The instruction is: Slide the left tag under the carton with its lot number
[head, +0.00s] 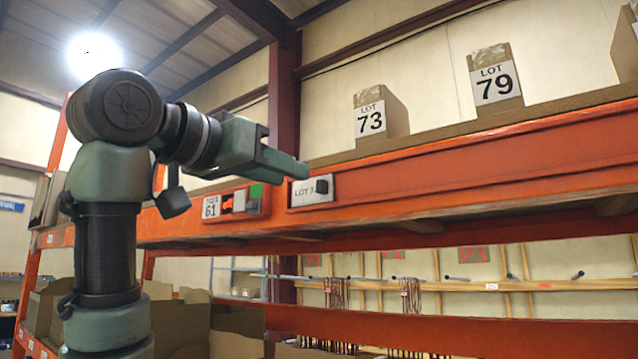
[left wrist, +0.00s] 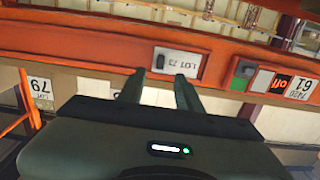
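The tag (head: 305,193) is a white plate with a black knob on the orange beam. It also shows upside down in the left wrist view (left wrist: 185,64), where it seems to read LOT 73. In the head view the knob covers its last digit. The carton labelled LOT 73 (head: 395,118) stands on the shelf above, right of the tag. The carton labelled LOT 79 (head: 494,82) stands farther right. My left gripper (head: 298,170) is just above the tag's left part in the head view. Its fingers (left wrist: 158,88) are apart with nothing between them. My right gripper is out of view.
A panel (head: 240,205) with a 61 label, an orange off block and a green block sits on the beam left of the tag. The orange beam (head: 460,160) is bare to the right of the tag, below both cartons. Another carton (head: 626,45) shows at the right edge.

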